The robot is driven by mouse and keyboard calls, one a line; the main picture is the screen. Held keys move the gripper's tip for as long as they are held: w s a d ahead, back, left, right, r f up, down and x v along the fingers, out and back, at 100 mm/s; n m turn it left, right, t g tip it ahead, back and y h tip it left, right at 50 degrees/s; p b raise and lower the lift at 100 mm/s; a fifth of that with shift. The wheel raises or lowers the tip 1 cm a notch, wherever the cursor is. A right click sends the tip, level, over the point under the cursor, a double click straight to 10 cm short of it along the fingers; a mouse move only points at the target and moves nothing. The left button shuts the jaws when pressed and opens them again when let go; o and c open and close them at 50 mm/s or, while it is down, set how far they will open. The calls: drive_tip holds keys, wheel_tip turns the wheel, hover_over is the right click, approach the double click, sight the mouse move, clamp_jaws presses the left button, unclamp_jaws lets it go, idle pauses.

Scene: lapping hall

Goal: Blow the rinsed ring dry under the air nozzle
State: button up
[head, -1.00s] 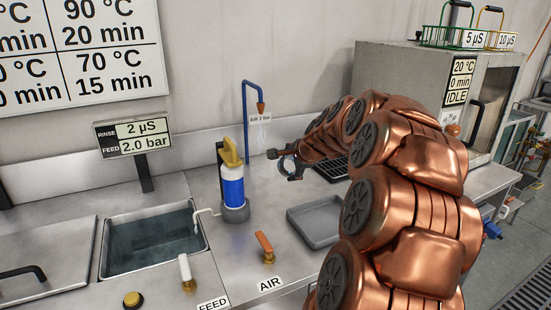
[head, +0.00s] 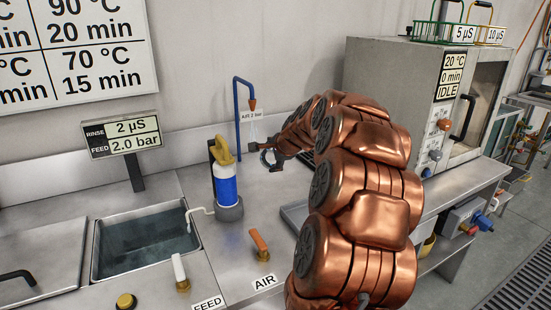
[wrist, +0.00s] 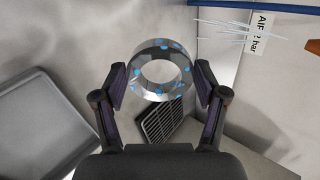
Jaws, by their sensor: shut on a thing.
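My gripper (wrist: 161,78) is shut on a clear, shiny ring (wrist: 160,93) that carries several blue spots like water drops. The ring also shows small at the end of my arm in the head view (head: 267,163). The air nozzle is an orange tip (head: 253,104) on a bent blue pipe (head: 237,130), above and slightly left of the ring. Pale streaks (wrist: 238,30) show by the nozzle in the wrist view, apart from the ring. The orange AIR lever (head: 259,242) stands on the counter, tilted.
A bottle with a blue band (head: 227,188) stands left of the ring. A water-filled sink (head: 145,245) is farther left. A grey tray (wrist: 45,120) and a dark grille (wrist: 163,122) lie below the gripper. A grey oven (head: 395,85) stands right.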

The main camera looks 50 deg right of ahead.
drive_tip(key=w+d+f+p, duration=0.1)
drive_tip(key=w+d+p, duration=0.1)
drive_tip(key=w, duration=0.7)
drive_tip(key=shift+w+d+p, duration=0.25)
drive_tip(key=shift+d+p, duration=0.15)
drive_tip(key=shift+d, duration=0.25)
drive_tip(key=shift+s+f, duration=0.1)
drive_tip(key=shift+s, duration=0.05)
idle(4.5)
drive_tip(key=s+a, duration=0.4)
drive_tip(key=s, duration=0.7)
drive_tip(key=shift+b, duration=0.45)
